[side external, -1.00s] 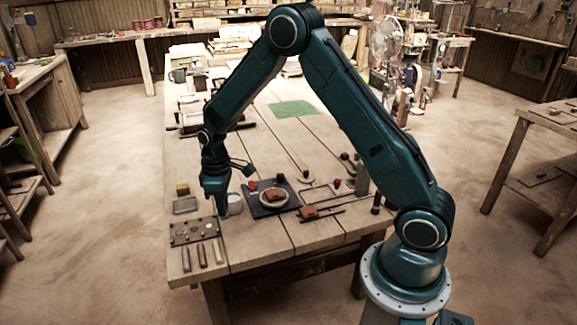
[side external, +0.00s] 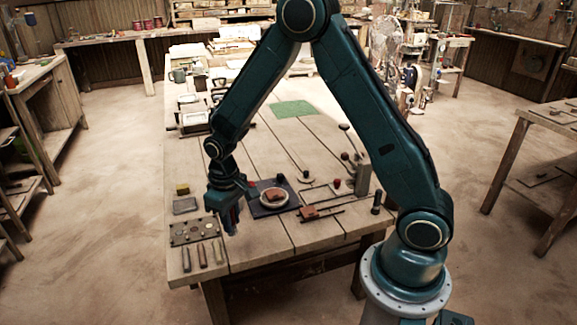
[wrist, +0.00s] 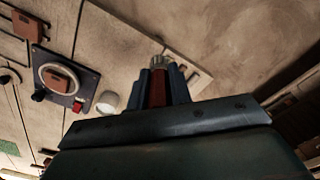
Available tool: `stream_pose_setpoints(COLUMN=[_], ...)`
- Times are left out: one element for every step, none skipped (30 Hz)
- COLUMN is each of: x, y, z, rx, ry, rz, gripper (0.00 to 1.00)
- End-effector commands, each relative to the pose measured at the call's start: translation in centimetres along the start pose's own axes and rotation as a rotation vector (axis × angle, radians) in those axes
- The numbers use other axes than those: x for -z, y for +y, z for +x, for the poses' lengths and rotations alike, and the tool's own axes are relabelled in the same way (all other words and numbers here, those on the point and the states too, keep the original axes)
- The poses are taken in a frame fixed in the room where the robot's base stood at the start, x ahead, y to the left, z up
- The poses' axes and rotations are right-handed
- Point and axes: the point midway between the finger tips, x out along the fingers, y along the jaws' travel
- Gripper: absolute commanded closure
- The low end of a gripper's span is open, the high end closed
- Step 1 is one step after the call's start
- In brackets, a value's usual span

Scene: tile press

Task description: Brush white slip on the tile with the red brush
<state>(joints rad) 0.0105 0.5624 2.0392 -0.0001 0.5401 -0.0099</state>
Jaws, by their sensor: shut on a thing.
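A reddish-brown tile (side external: 274,195) lies on a pale round plate on a dark board; it also shows in the wrist view (wrist: 60,79). My gripper (side external: 231,226) is near the table's front edge, left of the board and right of the dark tray. In the wrist view my gripper (wrist: 158,88) is shut on the red brush (wrist: 158,92), whose grey tip sticks out past the fingers. The dark tray (side external: 178,237) holds several round wells, some pale; which one holds white slip I cannot tell. A white cup (wrist: 108,100) stands beside the board.
A second brown block (side external: 310,212) lies right of the board among dark rods. Several short sticks (side external: 202,255) lie in front of the tray. A yellow block (side external: 182,189) and a grey dish (side external: 185,206) stand behind it. A red knob (wrist: 78,107) sits on the board's corner.

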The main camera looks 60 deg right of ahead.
Motion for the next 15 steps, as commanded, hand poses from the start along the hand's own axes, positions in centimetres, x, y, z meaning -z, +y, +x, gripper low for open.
stream_pose_setpoints(x=[0.2,0.4,0.7,0.9,1.1,1.4,1.7,2.0,2.4,2.7,3.0,3.3,3.6,3.8,4.1], y=[0.4,0.7,1.2,1.6,2.0,2.8,3.4,4.0,5.0,5.8,6.6,7.8,8.7,9.6,10.9], z=[0.0,0.0,0.0,0.0,-0.1,-0.1,-0.1,-0.1,-0.1,-0.1,-0.2,-0.2,-0.2,-0.2,-0.3], rx=[0.000,0.000,0.000,0.000,0.000,0.000,0.000,0.000,0.000,0.000,0.000,0.000,0.000,0.000,-0.001], ry=[0.000,0.000,0.001,0.002,0.002,0.002,0.001,0.001,0.002,0.002,0.002,0.002,0.002,0.001,0.002], rz=[0.002,0.003,0.004,0.004,0.005,0.006,0.006,0.007,0.007,0.008,0.008,0.008,0.009,0.009,0.009], gripper=[1.00,1.00,1.00,1.00,1.00,1.00,1.00,1.00,1.00,1.00,1.00,1.00,1.00,1.00,1.00])
